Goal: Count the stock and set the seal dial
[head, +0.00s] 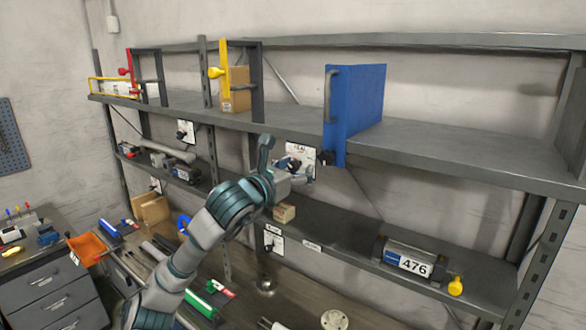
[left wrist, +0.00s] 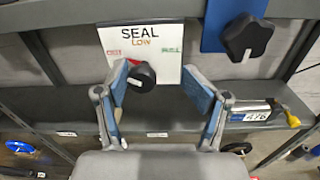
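The white SEAL card (left wrist: 165,50) hangs below the upper shelf, with "Low" in orange, a red mark at left and a green one at right. Its black dial knob (left wrist: 141,77) has a red patch. My left gripper (left wrist: 163,95) is open in front of the card, the knob nearer its left finger; I cannot tell whether they touch. In the head view the gripper (head: 287,162) partly covers the card (head: 300,150). A grey unit labelled 476 (head: 410,263) lies on the middle shelf; its label shows in the left wrist view (left wrist: 256,115). My right gripper is not in view.
A blue panel (head: 355,105) with a black star knob (left wrist: 245,37) stands right of the card. A small wooden block (head: 285,212) is on the middle shelf. Yellow and red handled frames are on the upper shelf. An orange bin (head: 86,248) and tools lie below.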

